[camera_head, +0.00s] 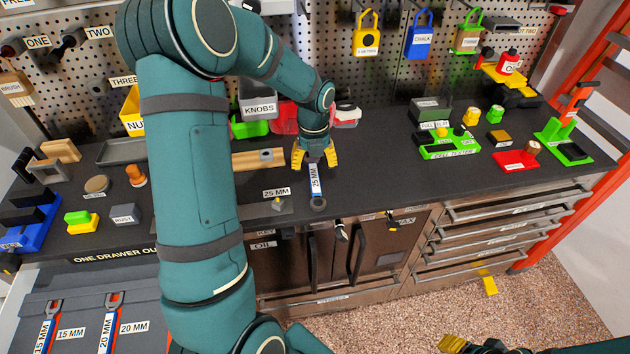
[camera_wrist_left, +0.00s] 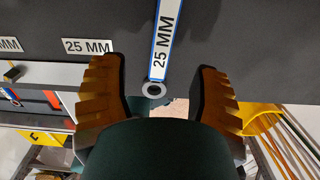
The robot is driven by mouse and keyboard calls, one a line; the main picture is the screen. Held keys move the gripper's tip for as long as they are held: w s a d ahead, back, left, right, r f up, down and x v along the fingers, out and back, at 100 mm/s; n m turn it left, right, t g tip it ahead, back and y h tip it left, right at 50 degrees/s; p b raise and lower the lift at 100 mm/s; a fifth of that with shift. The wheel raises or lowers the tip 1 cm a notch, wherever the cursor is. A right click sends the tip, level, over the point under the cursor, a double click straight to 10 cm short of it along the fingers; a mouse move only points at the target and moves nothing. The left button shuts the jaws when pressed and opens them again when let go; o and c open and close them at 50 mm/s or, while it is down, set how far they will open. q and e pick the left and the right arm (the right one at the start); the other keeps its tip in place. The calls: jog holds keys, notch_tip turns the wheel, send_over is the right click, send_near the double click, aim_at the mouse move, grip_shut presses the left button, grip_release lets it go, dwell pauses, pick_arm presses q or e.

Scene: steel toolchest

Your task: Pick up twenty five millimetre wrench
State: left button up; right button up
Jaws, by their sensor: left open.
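The 25 mm wrench (camera_head: 315,180) has a blue-edged white label reading "25 MM" and a grey ring end near the front edge of the dark worktop. In the left wrist view the wrench (camera_wrist_left: 163,45) runs up between the fingers, with its ring at the bottom. My left gripper (camera_head: 315,160) is open above it, one yellow finger on each side; the fingers (camera_wrist_left: 160,72) look clear of the wrench. Its far end is hidden under the gripper in the head view. Part of my right gripper (camera_head: 455,343) shows at the bottom edge; its opening is unclear.
A "25 MM" label (camera_head: 276,192) lies left of the wrench. An open drawer (camera_head: 75,285) at lower left holds the 15 mm (camera_head: 47,325) and 20 mm (camera_head: 108,325) wrenches. A knobs bin (camera_head: 258,105) stands behind. The worktop right of the wrench is mostly clear.

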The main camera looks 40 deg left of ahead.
aim_at(315, 178)
pick_arm(q)
jog(key=f, duration=0.6)
jog(key=shift+w+a+f+b, duration=0.1)
jog(key=shift+w+f+b, duration=0.15)
jog(key=shift+b, duration=0.15)
grip_shut()
